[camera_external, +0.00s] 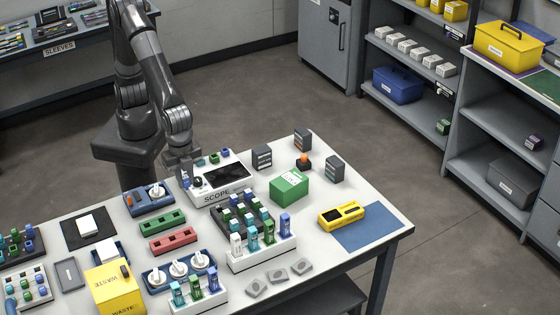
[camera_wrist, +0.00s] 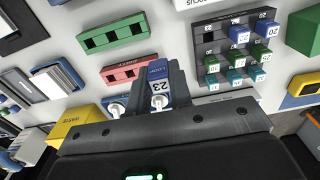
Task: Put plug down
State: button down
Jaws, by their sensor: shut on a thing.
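My gripper (camera_wrist: 160,82) is shut on a blue plug (camera_wrist: 158,71) with a white label reading 23, seen between the two dark fingers in the wrist view. In the external view my gripper (camera_external: 182,164) is at the left end of the white scope (camera_external: 222,192), above the table; the plug is hard to make out there. A dark rack (camera_wrist: 207,60) with blue, green and teal numbered plugs is to the right of the gripper in the wrist view. Green (camera_wrist: 112,35) and red (camera_wrist: 128,70) slotted holders lie to the left. Whether the plug touches anything below is hidden.
White stands with upright plugs (camera_external: 262,258) and (camera_external: 200,303) are along the table front. A blue tray with white spools (camera_external: 158,280), a yellow waste bin (camera_external: 114,290), a green box (camera_external: 289,188) and a yellow device (camera_external: 341,215) stand around. The blue mat (camera_external: 372,232) has bare space.

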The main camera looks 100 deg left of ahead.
jog(key=w+a+r, duration=0.3)
jog(key=w+a, duration=0.3)
jog(key=w, duration=0.5)
send_over(285, 177)
jog(key=f, duration=0.3)
jog(key=shift+s+d+f, duration=0.3)
jog(key=shift+d+f, duration=0.05)
jog(key=shift+f, duration=0.05)
jog(key=shift+w+a+f, duration=0.3)
jog(key=shift+w, duration=0.05)
jog(key=shift+f, duration=1.95)
jog(key=shift+f, duration=0.1)
jog(key=c, duration=1.3)
grip_release()
